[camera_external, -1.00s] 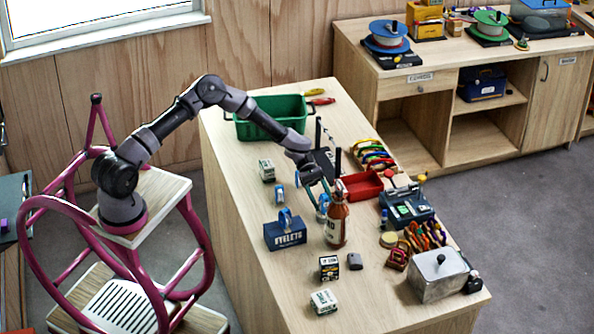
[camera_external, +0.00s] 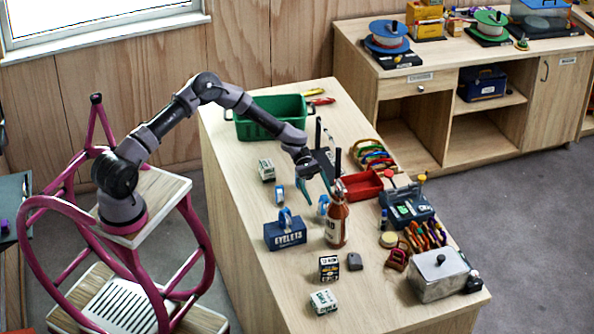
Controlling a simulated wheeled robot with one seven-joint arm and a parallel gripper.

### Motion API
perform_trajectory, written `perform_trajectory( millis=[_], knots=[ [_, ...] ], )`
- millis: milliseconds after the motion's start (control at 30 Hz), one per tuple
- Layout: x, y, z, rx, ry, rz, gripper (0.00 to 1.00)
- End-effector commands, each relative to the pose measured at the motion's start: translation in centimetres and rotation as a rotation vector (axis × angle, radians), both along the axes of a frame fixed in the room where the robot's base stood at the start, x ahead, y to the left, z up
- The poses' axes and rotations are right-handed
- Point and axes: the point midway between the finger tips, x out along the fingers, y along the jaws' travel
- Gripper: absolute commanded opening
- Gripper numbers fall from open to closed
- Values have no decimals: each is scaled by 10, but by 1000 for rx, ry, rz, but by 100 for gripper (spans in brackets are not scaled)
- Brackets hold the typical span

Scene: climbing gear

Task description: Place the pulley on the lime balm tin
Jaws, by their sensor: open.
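The lime balm tin (camera_external: 389,240) seems to be the small round yellow-green tin on the right part of the workbench, left of the coloured carabiners. I cannot tell for sure which thing is the pulley. A small red piece (camera_external: 397,259) just in front of the tin could be it; a small blue piece (camera_external: 323,205) behind the bottle could be too. My gripper (camera_external: 316,190) is open, fingers pointing down, over the middle of the bench just above and behind the blue piece. Nothing shows between its fingers. The bottle hides part of the blue piece.
A brown bottle (camera_external: 336,222) stands close in front of my gripper, beside a blue eyelets box (camera_external: 285,235). A red tray (camera_external: 362,185) and a black upright rack (camera_external: 327,150) are near it. A grey metal box (camera_external: 438,277) stands at the right end.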

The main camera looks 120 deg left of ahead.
Motion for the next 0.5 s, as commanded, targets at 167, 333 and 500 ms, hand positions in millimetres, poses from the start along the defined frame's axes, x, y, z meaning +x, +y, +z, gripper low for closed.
perform_trajectory(
  millis=[167,333,500],
  knots=[
    [-29,26,16,3,0,3,84],
    [-49,42,26,1,-1,1,84],
    [-60,50,31,1,-1,0,84]
  ],
)
